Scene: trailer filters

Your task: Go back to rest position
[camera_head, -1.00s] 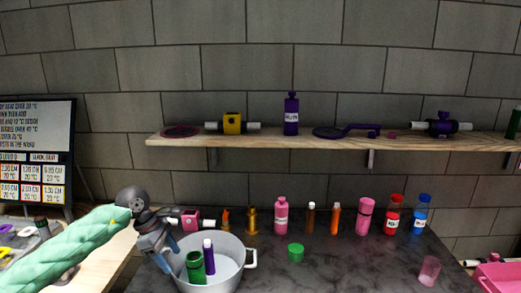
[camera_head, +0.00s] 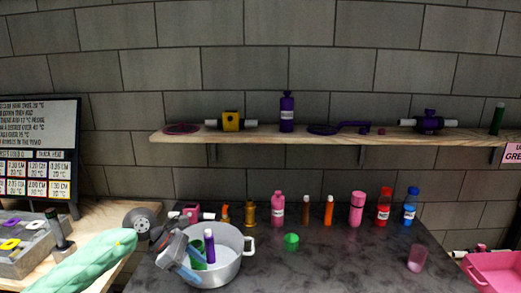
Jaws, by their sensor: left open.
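My left arm, in a green sleeve, comes in from the lower left in the head view. Its left gripper (camera_head: 176,258) is open, with its fingers at the left rim of the white pot (camera_head: 228,270). I cannot tell whether it touches the pot. A purple bottle with a white cap (camera_head: 210,246) and a green bottle (camera_head: 197,256) stand in the pot, the green one partly hidden behind the gripper. My right gripper is not in view.
Several bottles, including a pink bottle (camera_head: 278,209), line the back of the dark counter (camera_head: 330,262). A green cap (camera_head: 291,241) and a pink cup (camera_head: 416,258) stand forward of them. A wooden shelf (camera_head: 280,136) runs above. A pink bin (camera_head: 492,270) is at right.

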